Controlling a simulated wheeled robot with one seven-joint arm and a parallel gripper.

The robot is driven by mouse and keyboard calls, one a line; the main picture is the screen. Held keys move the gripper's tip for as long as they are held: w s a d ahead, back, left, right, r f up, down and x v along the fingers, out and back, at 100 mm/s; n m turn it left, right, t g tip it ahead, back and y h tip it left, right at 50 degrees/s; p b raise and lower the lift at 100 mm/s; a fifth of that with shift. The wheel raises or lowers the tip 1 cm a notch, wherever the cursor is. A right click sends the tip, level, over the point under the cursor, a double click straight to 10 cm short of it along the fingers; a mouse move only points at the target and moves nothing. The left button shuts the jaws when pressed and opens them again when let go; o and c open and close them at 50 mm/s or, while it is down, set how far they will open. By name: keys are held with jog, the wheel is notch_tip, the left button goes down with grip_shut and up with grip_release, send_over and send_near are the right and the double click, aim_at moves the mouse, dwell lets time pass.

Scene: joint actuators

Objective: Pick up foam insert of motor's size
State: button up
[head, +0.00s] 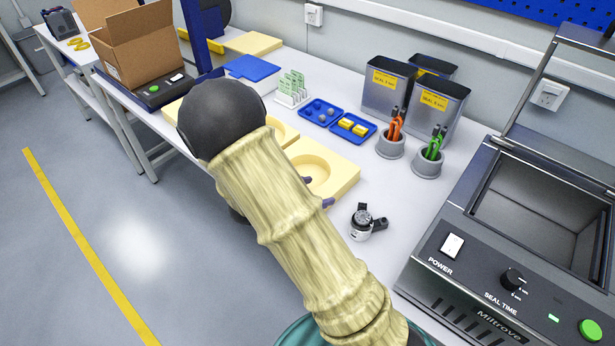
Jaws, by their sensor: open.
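Pale yellow foam inserts with round recesses lie in a row along the table's front edge. The nearest foam insert (345,172) has a large round recess. A second foam insert (286,133) lies behind it, partly hidden by my arm. Another foam piece (171,111) shows at the left of my arm's dark joint. A small silver and black motor (362,222) stands on the table, right of the nearest insert. My gripper (317,192) is mostly hidden behind my arm. Only its dark purple fingertips show, apart and at the nearest insert's front right edge. Whether they touch the foam is unclear.
A sealing machine (520,230) stands at right. Grey bins (388,85), cups holding orange (391,143) and green-handled tools (428,160), and blue trays (353,127) stand behind. A cardboard box (135,50) is at far left. White tabletop around the motor is clear.

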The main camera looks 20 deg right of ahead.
aim_at(326, 190)
jog(key=x, duration=0.3)
jog(key=shift+d+f, duration=0.25)
jog(key=shift+d, duration=0.05)
jog(key=shift+c, duration=0.4)
jog(key=c, duration=0.9)
jog(key=shift+r, duration=0.1)
notch_tip(326, 190, up, 10)
jog(key=shift+f+p, duration=0.1)
jog(key=shift+p, duration=0.75)
